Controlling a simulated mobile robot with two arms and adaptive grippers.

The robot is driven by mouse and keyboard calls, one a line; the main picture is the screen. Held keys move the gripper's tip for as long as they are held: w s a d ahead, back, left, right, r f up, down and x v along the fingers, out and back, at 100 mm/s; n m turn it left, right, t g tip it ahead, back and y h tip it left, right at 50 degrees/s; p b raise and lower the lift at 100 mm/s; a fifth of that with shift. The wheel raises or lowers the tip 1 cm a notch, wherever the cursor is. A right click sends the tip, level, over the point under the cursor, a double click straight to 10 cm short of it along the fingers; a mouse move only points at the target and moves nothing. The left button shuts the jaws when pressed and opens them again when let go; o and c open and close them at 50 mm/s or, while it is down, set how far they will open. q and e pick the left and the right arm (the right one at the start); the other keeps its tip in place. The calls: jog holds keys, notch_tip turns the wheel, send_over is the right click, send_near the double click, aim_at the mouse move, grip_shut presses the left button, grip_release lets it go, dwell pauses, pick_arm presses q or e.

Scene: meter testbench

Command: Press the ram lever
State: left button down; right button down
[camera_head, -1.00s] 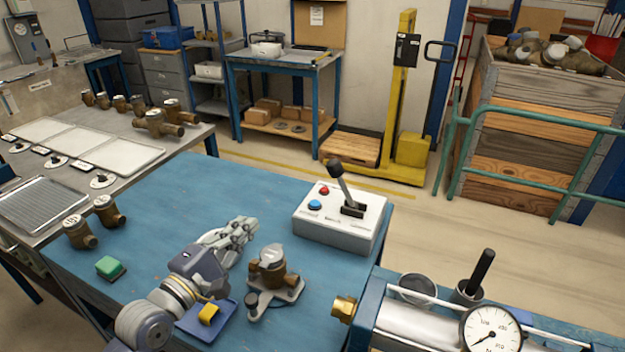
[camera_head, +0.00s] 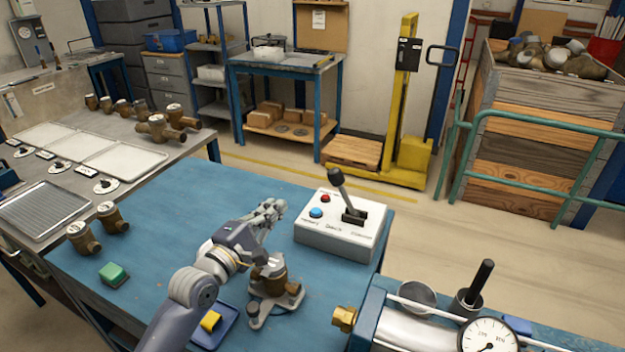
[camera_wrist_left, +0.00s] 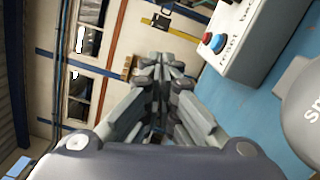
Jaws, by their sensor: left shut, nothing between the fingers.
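A white control box (camera_head: 338,240) stands on the blue bench. The ram lever (camera_head: 346,196), with a dark ball knob, rises from its slot and leans to the upper left. A blue button (camera_head: 316,212) and a red button (camera_head: 325,198) sit on the box's left side. My left gripper (camera_head: 274,208) is shut and empty, just left of the box and apart from it. In the left wrist view the shut fingers (camera_wrist_left: 160,75) point forward, and the box (camera_wrist_left: 245,45) shows at upper right. The lever's knob is not clear there. My right gripper is not in view.
A brass meter on a grey stand (camera_head: 272,290) sits below my left gripper, partly hidden by my arm. A bench rig with a gauge (camera_head: 490,335) is at lower right.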

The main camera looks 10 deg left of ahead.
pick_arm(q)
jog(key=w+d+p, duration=0.1)
jog(key=w+d, duration=0.1)
jog(key=w, duration=0.1)
jog(key=w+d+r+p, duration=0.1)
jog(key=w+d, duration=0.1)
jog(key=w, duration=0.1)
jog(key=w+d+p, duration=0.1)
jog(key=w+d, duration=0.2)
jog(key=w, duration=0.1)
jog(key=shift+r, duration=0.2)
jog(key=shift+a, duration=0.1)
jog(key=shift+f, duration=0.1)
jog(key=shift+w, duration=0.1)
